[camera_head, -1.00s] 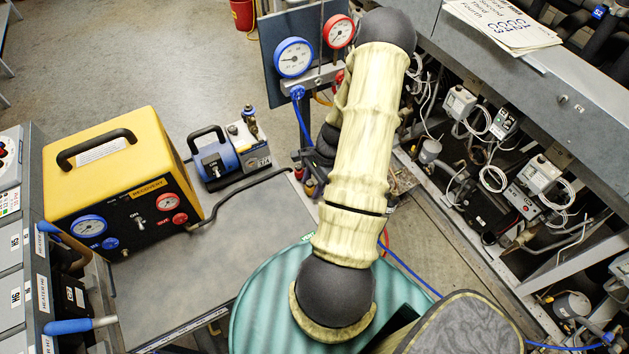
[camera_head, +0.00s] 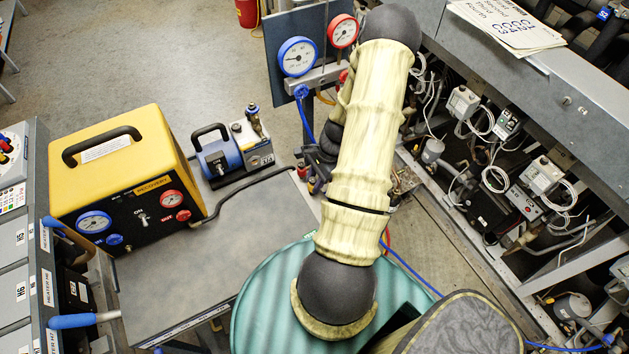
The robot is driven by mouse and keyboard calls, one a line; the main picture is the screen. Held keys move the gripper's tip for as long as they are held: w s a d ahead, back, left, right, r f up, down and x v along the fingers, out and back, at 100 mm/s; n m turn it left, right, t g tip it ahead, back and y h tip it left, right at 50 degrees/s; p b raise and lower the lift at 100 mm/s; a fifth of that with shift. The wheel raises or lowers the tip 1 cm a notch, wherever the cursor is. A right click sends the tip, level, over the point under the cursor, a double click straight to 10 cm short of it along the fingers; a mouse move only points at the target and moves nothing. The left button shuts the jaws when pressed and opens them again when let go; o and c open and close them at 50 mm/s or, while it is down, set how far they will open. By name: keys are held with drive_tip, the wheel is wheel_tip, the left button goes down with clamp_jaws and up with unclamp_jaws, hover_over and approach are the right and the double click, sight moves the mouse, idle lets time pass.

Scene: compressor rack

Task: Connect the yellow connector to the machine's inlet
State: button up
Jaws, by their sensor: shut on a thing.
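The yellow recovery machine (camera_head: 118,165) stands upright on the grey bench at the left. Its dark front panel has a blue gauge (camera_head: 94,222), a red gauge (camera_head: 172,198) and small blue and red fittings below them. My pale-sleeved arm rises from the bottom centre and folds back at the top. My dark gripper (camera_head: 318,157) shows only in part beside the arm, near small fittings, right of the machine and apart from it. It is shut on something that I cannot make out. I cannot pick out the yellow connector; a short yellow hose piece shows below the gauges, left of the arm.
A gauge panel (camera_head: 280,45) stands behind the bench. The compressor rack (camera_head: 530,110) fills the right. The bench's grey top (camera_head: 235,240) is clear in front of the hose.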

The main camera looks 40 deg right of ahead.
drive_tip(key=shift+r+p, duration=0.75)
drive_tip(key=shift+r, duration=0.4)
wheel_tip(320, 180, up, 5)
drive_tip(key=p, duration=0.4)
drive_tip(key=shift+r, duration=0.1)
